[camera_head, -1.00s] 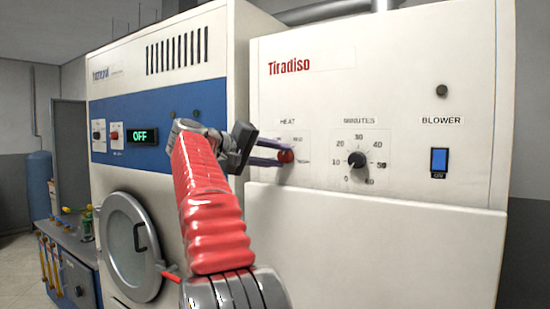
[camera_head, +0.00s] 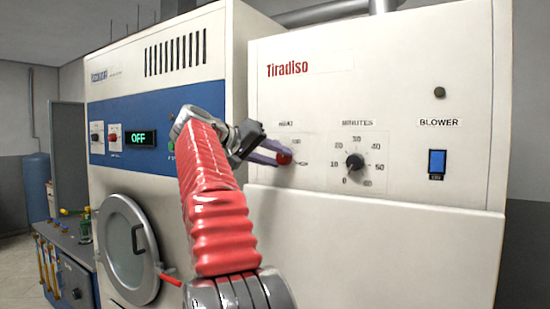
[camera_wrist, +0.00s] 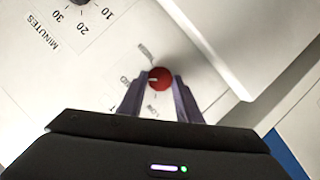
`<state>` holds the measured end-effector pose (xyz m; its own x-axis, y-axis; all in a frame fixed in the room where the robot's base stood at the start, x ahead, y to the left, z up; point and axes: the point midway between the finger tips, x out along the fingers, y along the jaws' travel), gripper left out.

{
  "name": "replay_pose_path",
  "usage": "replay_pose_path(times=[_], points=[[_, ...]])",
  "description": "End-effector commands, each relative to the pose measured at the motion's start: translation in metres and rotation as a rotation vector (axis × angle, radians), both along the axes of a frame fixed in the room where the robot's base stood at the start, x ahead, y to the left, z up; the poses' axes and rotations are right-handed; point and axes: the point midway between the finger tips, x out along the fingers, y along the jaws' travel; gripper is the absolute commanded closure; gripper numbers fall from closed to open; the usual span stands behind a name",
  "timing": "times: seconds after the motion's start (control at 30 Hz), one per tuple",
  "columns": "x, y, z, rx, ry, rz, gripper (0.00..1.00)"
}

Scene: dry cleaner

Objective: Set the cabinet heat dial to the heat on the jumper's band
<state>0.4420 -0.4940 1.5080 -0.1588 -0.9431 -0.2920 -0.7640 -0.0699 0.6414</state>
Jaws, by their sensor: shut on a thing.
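The red heat dial (camera_head: 284,156) is on the white Tiradiso cabinet (camera_head: 400,235), under the HEAT label. My gripper (camera_head: 272,151) reaches it from the left, its two purple fingers shut on the dial's sides. In the wrist view the red dial (camera_wrist: 160,78) sits between the fingertips of my gripper (camera_wrist: 158,84), with a pale pointer mark on its left side. LOW shows just below the dial; the other heat labels are blurred or partly hidden, so the exact setting is hard to tell. The jumper and its band are not in view.
The black minutes dial (camera_head: 355,161) is right of the heat dial, and the blue blower switch (camera_head: 437,162) farther right. A blue and white machine (camera_head: 160,75) with a round door stands left, its display (camera_head: 140,138) reading OFF. A cluttered side bench (camera_head: 68,240) is far left.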

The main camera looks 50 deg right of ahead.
Motion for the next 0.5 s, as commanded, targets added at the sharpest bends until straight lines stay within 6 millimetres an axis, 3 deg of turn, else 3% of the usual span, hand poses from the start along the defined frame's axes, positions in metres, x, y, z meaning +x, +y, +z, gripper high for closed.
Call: replay_pose_path(times=[0.07, 0.1, 0.33, 0.5], points=[[0.0004, -0.0014, -0.0054, 0.01, 0.006, -0.005, 0.91], [0.0007, -0.0014, -0.0054, 0.009, 0.007, -0.004, 0.66], [0.0005, -0.0006, -0.003, 0.005, 0.005, -0.002, 0.5], [0.0005, -0.0003, -0.0019, 0.003, 0.003, -0.001, 0.5]])
